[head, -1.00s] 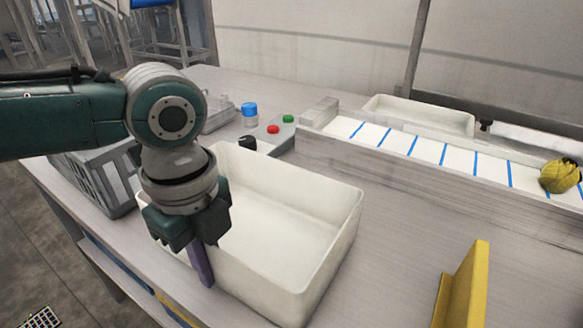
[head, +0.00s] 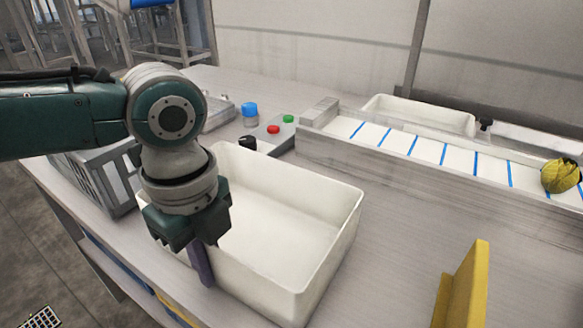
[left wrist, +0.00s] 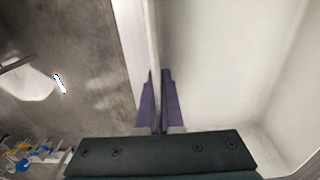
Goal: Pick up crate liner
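A large white open bin (head: 325,250), which looks like the crate liner, stands upright and empty on the table in the head view. My left gripper (head: 203,262) is at its near left wall, pointing down, with one purple finger outside the wall. In the left wrist view the gripper (left wrist: 157,95) has its two purple fingers on either side of the thin white wall (left wrist: 153,40), close against it. The finger inside the bin is hidden in the head view. My right gripper is in neither view.
A grey slatted crate (head: 100,180) stands left of the bin, partly behind my arm. A yellow upright plate (head: 462,285) is at the right front. A conveyor (head: 430,150) with blue stripes carries a yellow-green vegetable (head: 561,176). A button box (head: 272,137) is behind the bin.

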